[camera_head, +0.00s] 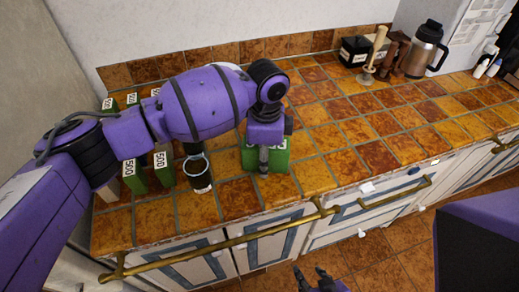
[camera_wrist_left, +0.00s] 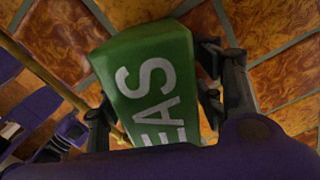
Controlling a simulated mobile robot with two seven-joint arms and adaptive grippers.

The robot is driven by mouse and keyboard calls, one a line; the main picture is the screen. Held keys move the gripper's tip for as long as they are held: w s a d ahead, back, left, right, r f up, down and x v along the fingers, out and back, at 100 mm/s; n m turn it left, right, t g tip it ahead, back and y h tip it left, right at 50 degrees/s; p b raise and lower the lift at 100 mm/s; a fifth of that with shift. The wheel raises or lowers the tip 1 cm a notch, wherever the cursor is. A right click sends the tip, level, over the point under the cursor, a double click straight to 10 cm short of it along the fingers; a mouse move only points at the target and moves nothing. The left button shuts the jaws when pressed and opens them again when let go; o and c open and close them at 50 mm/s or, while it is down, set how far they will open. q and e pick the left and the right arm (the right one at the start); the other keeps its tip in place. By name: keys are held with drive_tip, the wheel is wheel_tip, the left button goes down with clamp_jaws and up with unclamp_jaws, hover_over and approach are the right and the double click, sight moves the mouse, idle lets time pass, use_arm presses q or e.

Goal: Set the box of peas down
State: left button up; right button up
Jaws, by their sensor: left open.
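The box of peas (camera_head: 279,157) is green and stands on the tiled counter (camera_head: 328,138) near its front edge, mostly under my left gripper (camera_head: 264,160). In the left wrist view the box (camera_wrist_left: 152,75) shows white letters ending in "EAS" and lies between the fingers of my left gripper (camera_wrist_left: 160,100). That gripper is open around the box. My arm hides part of the box in the head view. My right gripper (camera_head: 311,277) is low in front of the cabinets, empty, with its fingers apart.
Several green-and-white boxes (camera_head: 163,168) marked 500 stand farther left. A steel jug (camera_head: 422,52) and a black box (camera_head: 354,51) stand at the back right. A brass rail (camera_head: 240,240) runs along the front. The counter's middle right is clear.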

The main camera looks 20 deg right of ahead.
use_arm(q)
wheel_tip(320, 180, up, 12)
drive_tip(key=shift+r, duration=0.15)
idle(0.3)
